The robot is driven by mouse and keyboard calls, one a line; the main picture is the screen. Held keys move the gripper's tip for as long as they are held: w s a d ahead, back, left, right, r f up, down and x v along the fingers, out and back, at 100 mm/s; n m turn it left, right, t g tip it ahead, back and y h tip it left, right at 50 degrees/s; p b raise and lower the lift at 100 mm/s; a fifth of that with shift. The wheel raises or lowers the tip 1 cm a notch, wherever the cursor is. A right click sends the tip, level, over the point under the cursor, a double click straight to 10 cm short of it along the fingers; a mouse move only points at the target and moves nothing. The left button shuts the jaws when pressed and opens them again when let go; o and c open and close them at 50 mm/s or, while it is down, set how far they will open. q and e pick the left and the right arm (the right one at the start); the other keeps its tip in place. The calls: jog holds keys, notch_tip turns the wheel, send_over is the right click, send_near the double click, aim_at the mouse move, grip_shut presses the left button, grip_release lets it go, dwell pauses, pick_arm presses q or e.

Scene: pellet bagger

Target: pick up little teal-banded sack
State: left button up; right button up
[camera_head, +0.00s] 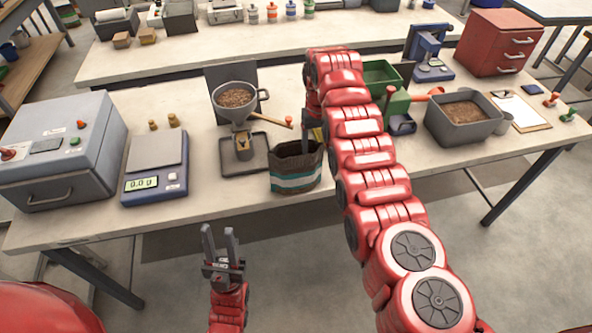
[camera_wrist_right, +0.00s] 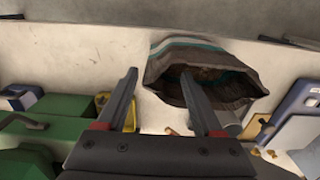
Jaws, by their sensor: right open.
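The little teal-banded sack (camera_head: 295,181) is dark brown with a teal and white band and an open top. It stands upright near the table's front edge. My right gripper (camera_head: 318,135) is over its back right rim, pointing down and partly hidden by my arm. In the right wrist view the sack (camera_wrist_right: 208,58) is ahead, and my right gripper (camera_wrist_right: 158,75) is open. One finger overlaps the sack's mouth and the other is beside the sack. I cannot tell whether they touch. My left gripper (camera_head: 222,234) is open and empty, in front of the table edge.
A scale (camera_head: 155,165) and a grey sealing machine (camera_head: 60,150) are further left.

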jog(key=shift+f+p, duration=0.3)
jog(key=shift+p, duration=0.05)
jog(key=f, duration=0.4)
jog(key=shift+w+d+f+p, duration=0.15)
jog(key=shift+d+f+p, duration=0.15)
jog(key=shift+p, duration=0.05)
jog(key=shift+r, duration=0.1)
grip_shut()
dwell(0.7)
